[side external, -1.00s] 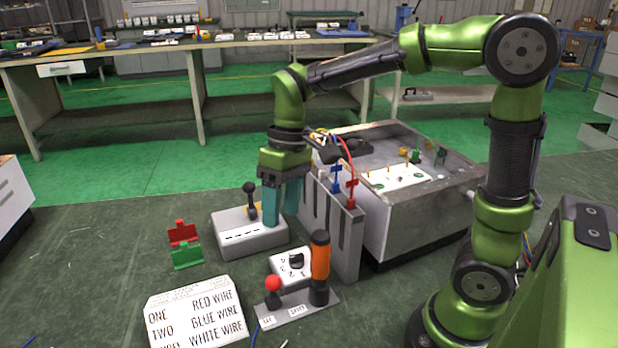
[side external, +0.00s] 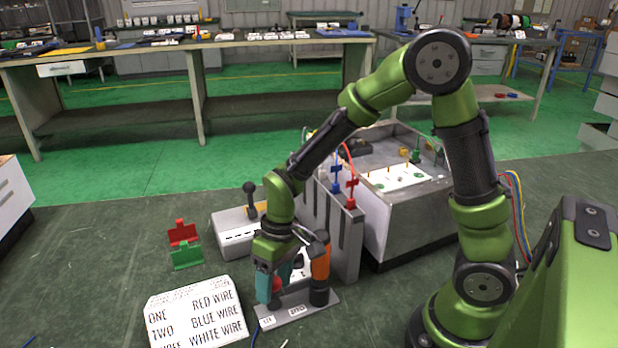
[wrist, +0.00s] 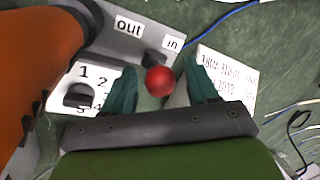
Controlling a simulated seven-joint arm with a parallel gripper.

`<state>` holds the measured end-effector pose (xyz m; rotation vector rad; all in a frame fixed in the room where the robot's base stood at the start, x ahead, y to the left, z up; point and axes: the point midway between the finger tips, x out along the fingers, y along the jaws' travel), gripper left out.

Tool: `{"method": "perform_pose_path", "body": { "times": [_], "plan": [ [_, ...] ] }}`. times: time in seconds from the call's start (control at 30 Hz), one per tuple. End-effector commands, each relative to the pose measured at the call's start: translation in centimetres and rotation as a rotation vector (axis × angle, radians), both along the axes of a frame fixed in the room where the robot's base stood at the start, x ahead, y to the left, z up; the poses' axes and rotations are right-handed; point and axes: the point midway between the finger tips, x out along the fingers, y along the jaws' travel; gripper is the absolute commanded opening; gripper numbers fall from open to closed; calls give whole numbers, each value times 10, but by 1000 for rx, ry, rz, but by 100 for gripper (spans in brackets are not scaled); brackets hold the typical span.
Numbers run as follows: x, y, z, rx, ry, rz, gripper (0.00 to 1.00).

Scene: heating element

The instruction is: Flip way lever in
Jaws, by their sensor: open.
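The lever with a red ball knob (wrist: 160,81) shows between my fingers in the wrist view. Its dark base sits near the "in" label (wrist: 172,43) on a grey plate (wrist: 150,35), which also carries an "out" label (wrist: 128,26). My gripper (wrist: 163,86) is open, with one teal finger on each side of the knob and gaps visible. In the side view my gripper (side external: 276,284) is low over the left part of the plate (side external: 294,311) and mostly hides the lever.
An orange handle (side external: 320,262) stands upright on the same plate, close to my gripper. A numbered dial box (wrist: 82,90) is beside it. A white instruction sheet (side external: 195,314) lies left on the floor. A joystick box (side external: 235,232) and grey slotted panel (side external: 345,238) stand behind.

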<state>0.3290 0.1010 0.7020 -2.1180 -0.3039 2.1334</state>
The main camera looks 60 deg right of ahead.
Motion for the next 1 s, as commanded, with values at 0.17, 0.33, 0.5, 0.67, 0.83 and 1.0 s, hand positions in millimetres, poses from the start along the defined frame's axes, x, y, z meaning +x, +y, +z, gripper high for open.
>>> {"method": "perform_pose_path", "body": {
  "times": [0.17, 0.33, 0.5, 0.67, 0.83, 1.0],
  "plan": [
    [0, 1, -5, 0, 0, 0, 58],
    [0, 1, -4, 0, 0, 0, 58],
    [0, 1, -4, 0, -1, 0, 34],
    [0, 1, -4, 0, -1, 0, 9],
    [0, 1, -4, 0, -1, 0, 0],
    [0, 2, -4, -5, 2, 0, 0]
  ]
}}
